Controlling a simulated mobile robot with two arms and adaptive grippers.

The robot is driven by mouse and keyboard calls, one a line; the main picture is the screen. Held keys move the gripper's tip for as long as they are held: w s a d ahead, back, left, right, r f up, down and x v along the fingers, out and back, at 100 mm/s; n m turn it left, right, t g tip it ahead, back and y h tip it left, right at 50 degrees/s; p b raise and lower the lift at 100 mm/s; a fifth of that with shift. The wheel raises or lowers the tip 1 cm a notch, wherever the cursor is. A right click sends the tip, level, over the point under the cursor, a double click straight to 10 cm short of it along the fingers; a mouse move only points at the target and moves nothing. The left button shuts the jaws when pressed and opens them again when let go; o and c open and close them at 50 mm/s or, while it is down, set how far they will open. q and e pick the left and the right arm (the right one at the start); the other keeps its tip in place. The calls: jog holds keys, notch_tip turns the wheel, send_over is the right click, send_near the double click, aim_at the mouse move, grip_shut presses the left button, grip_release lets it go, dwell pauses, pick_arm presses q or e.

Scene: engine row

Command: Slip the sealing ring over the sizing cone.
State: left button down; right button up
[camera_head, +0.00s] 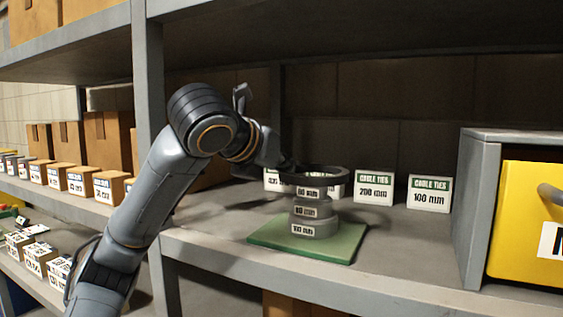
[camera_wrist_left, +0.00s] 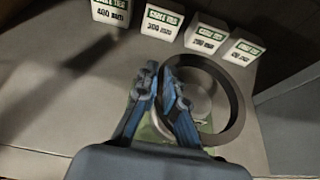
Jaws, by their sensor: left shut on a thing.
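The sealing ring (camera_head: 316,181) is a dark, wide ring, held roughly level at the top of the sizing cone. The sizing cone (camera_head: 313,228) is a grey stepped stack with white size labels, upright on a green base plate (camera_head: 266,236). My left gripper (camera_head: 287,166) is shut on the ring's left side. In the left wrist view my left gripper's blue fingers (camera_wrist_left: 163,85) pinch the near-left wall of the ring (camera_wrist_left: 239,104). Part of the cone shows through the ring's opening. I cannot tell whether the ring is around the top step or just above it. My right gripper is not in view.
Small cable-tie boxes (camera_head: 374,188) stand behind the cone, one partly hidden by the ring. A grey cubby with a yellow bin (camera_head: 522,212) is at the right. A shelf post (camera_head: 148,75) and labelled boxes (camera_head: 80,180) are at the left. The shelf right of the plate is clear.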

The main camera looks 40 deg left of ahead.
pick_arm(q)
jog(key=c, duration=1.4)
grip_release()
jog(key=v, duration=1.2)
jog(key=shift+a, duration=0.1)
jog(key=shift+s, duration=0.1)
jog(key=shift+f, duration=0.1)
